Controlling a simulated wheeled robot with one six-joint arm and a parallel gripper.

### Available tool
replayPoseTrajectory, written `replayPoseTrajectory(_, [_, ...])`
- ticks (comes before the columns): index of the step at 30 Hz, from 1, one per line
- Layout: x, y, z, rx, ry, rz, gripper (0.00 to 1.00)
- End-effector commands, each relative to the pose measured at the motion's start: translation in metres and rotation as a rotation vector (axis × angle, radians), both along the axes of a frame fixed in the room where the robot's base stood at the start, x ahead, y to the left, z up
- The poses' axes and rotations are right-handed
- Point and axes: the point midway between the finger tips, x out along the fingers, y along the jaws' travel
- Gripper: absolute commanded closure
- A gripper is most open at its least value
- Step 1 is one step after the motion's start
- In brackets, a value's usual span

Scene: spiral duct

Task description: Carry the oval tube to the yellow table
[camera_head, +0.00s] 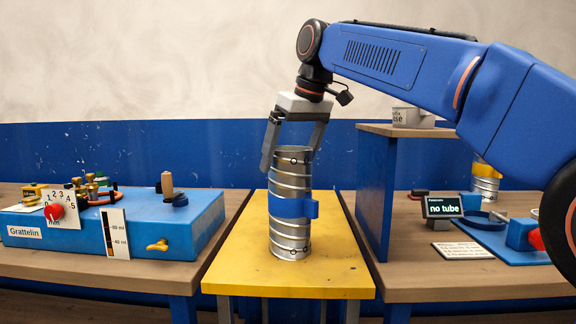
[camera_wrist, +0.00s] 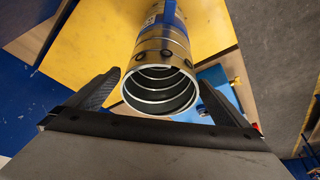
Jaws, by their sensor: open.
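A silver spiral-ribbed tube (camera_head: 290,236) with a blue band around its middle stands upright on the yellow table (camera_head: 240,262). My gripper (camera_head: 292,158) is open over the tube's top, its two fingers pointing down on either side of the upper end. In the wrist view the tube (camera_wrist: 165,60) shows its open round end between the fingers of my gripper (camera_wrist: 160,92), with gaps on both sides. The yellow table (camera_wrist: 95,45) lies beyond it. Whether the tube's section is oval is hard to tell.
A blue box labelled Grattelin (camera_head: 150,228) with a dial and knobs sits on the left bench. On the right, a small screen (camera_head: 443,205) reads "no tube" beside a blue fixture (camera_head: 505,238). A raised wooden shelf (camera_head: 376,160) stands close right of the tube.

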Motion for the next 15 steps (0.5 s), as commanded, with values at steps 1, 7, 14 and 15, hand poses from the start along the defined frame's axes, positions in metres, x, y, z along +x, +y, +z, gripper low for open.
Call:
replayPoseTrajectory(1, [-0.002,-0.003,0.010,0.001,-0.003,0.000,0.00])
replayPoseTrajectory(7, [-0.013,-0.013,0.047,0.002,-0.004,0.000,0.00])
replayPoseTrajectory(14, [-0.023,-0.021,0.077,0.001,-0.001,0.000,0.00])
replayPoseTrajectory(15, [-0.023,-0.022,0.080,0.001,-0.001,0.000,0.00])
